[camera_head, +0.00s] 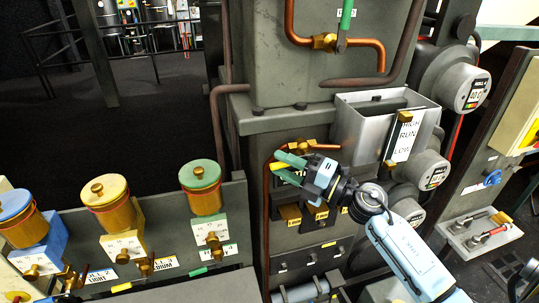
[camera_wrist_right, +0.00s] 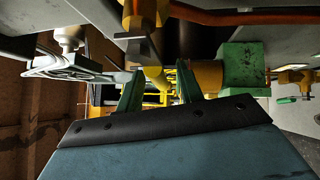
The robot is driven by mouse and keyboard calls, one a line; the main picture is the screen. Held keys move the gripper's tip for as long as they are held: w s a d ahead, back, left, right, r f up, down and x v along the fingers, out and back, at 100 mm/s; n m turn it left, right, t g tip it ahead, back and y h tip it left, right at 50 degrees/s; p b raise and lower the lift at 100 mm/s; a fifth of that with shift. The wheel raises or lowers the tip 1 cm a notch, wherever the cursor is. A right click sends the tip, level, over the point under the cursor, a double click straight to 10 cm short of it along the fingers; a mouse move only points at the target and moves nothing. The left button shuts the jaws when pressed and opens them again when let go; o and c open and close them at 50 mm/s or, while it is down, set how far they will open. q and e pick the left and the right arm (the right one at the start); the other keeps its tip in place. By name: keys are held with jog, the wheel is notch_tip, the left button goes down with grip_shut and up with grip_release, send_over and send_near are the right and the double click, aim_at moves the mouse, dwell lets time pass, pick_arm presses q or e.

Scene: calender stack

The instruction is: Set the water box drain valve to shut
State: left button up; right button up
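The water box (camera_head: 355,125) is a grey open-topped metal box with a HIGH / RUN / LOW gauge on its front in the head view. A brass valve (camera_head: 298,146) on a copper pipe sits to its lower left, seemingly the drain valve. Its handle is partly hidden by my right gripper (camera_head: 282,163), which is at the valve with its green fingers pointing left. In the right wrist view, my right gripper (camera_wrist_right: 160,85) has its fingers apart, with a yellow part (camera_wrist_right: 155,76) between or just beyond the tips. I cannot tell whether they touch it. My left gripper is not in view.
Another brass valve (camera_head: 325,42) with a green handle is higher up on a copper pipe. Brass cups with coloured lids (camera_head: 106,203) stand at the left. Round gauges (camera_head: 465,88) are at the right. A dark pipe (camera_head: 218,130) runs left of the cabinet.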

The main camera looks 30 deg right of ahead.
jog(key=shift+w+a+r, duration=0.1)
jog(key=shift+w+a, duration=0.15)
jog(key=shift+w, duration=0.15)
jog(key=shift+s, duration=0.1)
grip_shut()
